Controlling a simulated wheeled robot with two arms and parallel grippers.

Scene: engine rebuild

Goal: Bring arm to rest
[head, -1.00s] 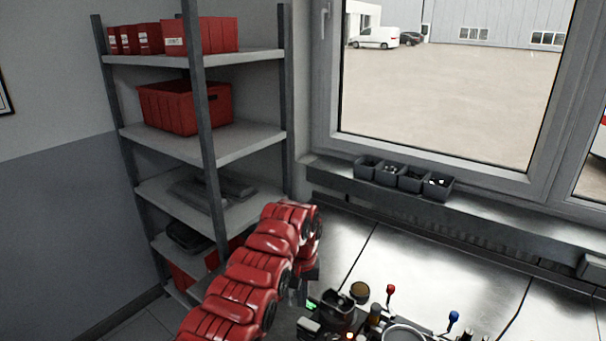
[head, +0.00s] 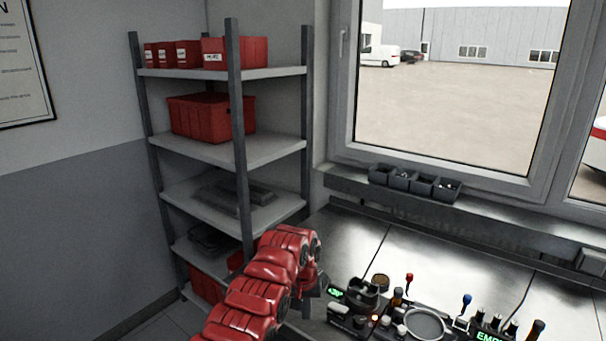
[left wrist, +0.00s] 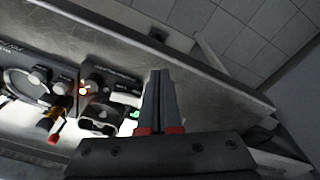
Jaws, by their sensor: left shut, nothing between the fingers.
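My left arm (head: 262,285) is red and comes in from the bottom, left of centre in the head view. It bends downward near the left part of the bench. My left gripper shows in the left wrist view (left wrist: 160,76) with its dark fingers together and nothing between them. It is above the bench's edge, beside the instrument units. In the head view its fingers are small and dark, and hard to make out below the wrist. My right arm and gripper are in neither view.
A metal workbench (head: 350,235) carries instrument units (head: 380,318) with knobs, red and blue levers and a round plate (head: 425,324). Small dark bins (head: 414,183) stand on the window ledge. A shelf rack (head: 237,150) with red boxes (head: 210,117) stands behind my arm.

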